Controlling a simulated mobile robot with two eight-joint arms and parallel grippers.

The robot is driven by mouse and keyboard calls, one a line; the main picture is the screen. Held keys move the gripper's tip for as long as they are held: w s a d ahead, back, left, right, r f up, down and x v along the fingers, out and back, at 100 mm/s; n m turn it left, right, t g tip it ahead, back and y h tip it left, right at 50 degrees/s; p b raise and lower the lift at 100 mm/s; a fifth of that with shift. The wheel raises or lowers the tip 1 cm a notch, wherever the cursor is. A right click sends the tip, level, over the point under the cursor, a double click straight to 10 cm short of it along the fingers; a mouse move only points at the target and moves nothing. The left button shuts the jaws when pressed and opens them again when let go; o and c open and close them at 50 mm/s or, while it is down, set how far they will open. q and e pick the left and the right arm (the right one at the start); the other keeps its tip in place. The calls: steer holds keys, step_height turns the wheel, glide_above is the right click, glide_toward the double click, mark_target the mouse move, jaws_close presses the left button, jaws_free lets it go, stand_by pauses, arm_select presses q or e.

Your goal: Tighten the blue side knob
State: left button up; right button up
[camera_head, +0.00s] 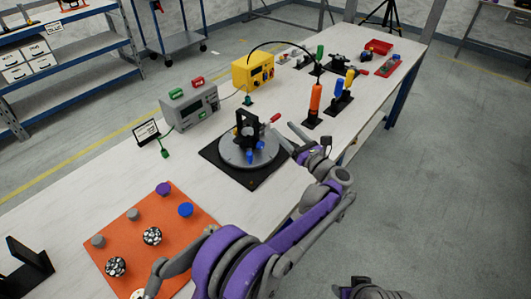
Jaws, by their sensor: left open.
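A black fixture (243,126) stands on a round grey turntable (232,156) over a black base plate. A blue knob (250,157) shows low at the front of the fixture, with another blue part (261,144) just above and to its right. I cannot tell for sure which is the side knob. A red-tipped handle (273,119) sticks out to the right. My left gripper (289,136) is open and empty just right of the turntable, its fingers pointing toward the fixture and apart from the blue parts. My right gripper does not show.
An orange mat (120,232) with several small round pieces lies at the lower left. A grey meter box (188,107) and a yellow box (252,71) stand behind. Upright tools, among them an orange screwdriver (315,98), stand beyond my left gripper.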

mark_target(262, 145)
arm_select(q)
steer(key=s+f+n+g, duration=0.1)
steer(key=f, duration=0.2)
steer(key=s+d+f+n+g+y, duration=0.1)
steer(key=f+n, duration=0.1)
steer(key=f, duration=0.1)
steer(key=s+d+f+n+g+y, duration=0.1)
steer(key=f+n+g, duration=0.1)
steer(key=f, duration=0.1)
steer(key=shift+s+d+b, duration=0.1)
steer(key=shift+s+b, duration=0.25)
steer(key=shift+b, duration=0.05)
steer(key=shift+s+f+n, duration=0.1)
steer(key=shift+f+n, duration=0.15)
steer(key=shift+n, duration=0.15)
steer(key=x, duration=1)
steer(key=shift+a, duration=0.35)
jaws_close()
